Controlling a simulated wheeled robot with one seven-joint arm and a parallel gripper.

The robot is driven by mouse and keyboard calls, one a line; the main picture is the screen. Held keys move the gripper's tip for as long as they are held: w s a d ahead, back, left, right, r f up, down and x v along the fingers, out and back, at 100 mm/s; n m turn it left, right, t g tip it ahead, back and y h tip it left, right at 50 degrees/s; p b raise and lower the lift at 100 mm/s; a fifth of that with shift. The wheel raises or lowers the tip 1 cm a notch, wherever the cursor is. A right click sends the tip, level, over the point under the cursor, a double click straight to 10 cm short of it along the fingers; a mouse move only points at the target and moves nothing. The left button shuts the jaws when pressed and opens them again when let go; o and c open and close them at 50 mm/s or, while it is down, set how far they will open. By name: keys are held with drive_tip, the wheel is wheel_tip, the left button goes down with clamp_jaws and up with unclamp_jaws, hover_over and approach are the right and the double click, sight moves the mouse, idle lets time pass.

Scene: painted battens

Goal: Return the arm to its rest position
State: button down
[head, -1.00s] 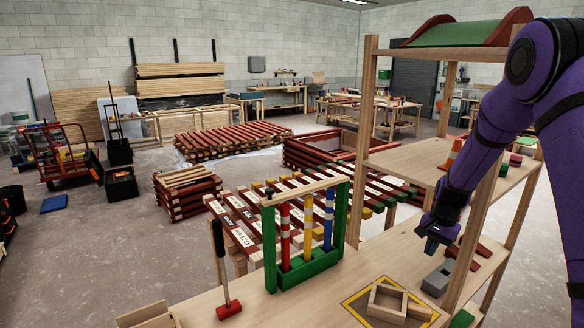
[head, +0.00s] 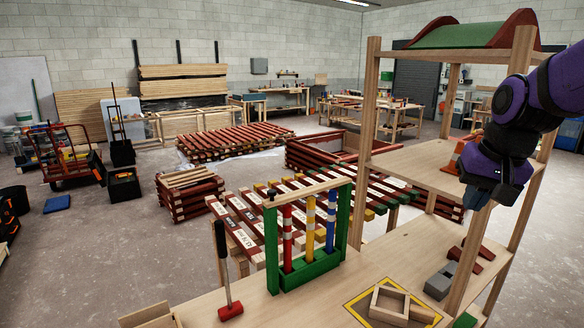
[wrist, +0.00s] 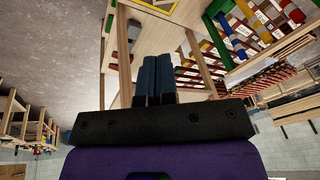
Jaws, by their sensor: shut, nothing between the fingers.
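My purple arm reaches in from the upper right of the head view. My gripper (head: 477,192) hangs in front of the wooden shelf unit, by its middle shelf (head: 420,165). In the wrist view my gripper (wrist: 155,75) shows two blue fingers side by side, closed together, with nothing seen between them. It touches nothing that I can see.
A wooden workbench (head: 255,300) holds a green rack (head: 308,270) of coloured posts, a red-headed mallet (head: 229,308) and a wooden frame (head: 388,304) on a yellow-edged square. A grey block (head: 438,284) lies on the lower right. Shelf posts stand close to my gripper.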

drive_tip(key=s+a+r+n+t, duration=0.1)
drive_tip(key=s, duration=0.7)
drive_tip(key=s+r+n+t, duration=0.1)
drive_tip(key=s+r+n, duration=0.1)
drive_tip(key=s, duration=0.6)
drive_tip(key=shift+s+a+r+n+h, duration=0.2)
drive_tip(key=shift+a+n+h, duration=0.1)
drive_tip(key=shift+a, duration=0.1)
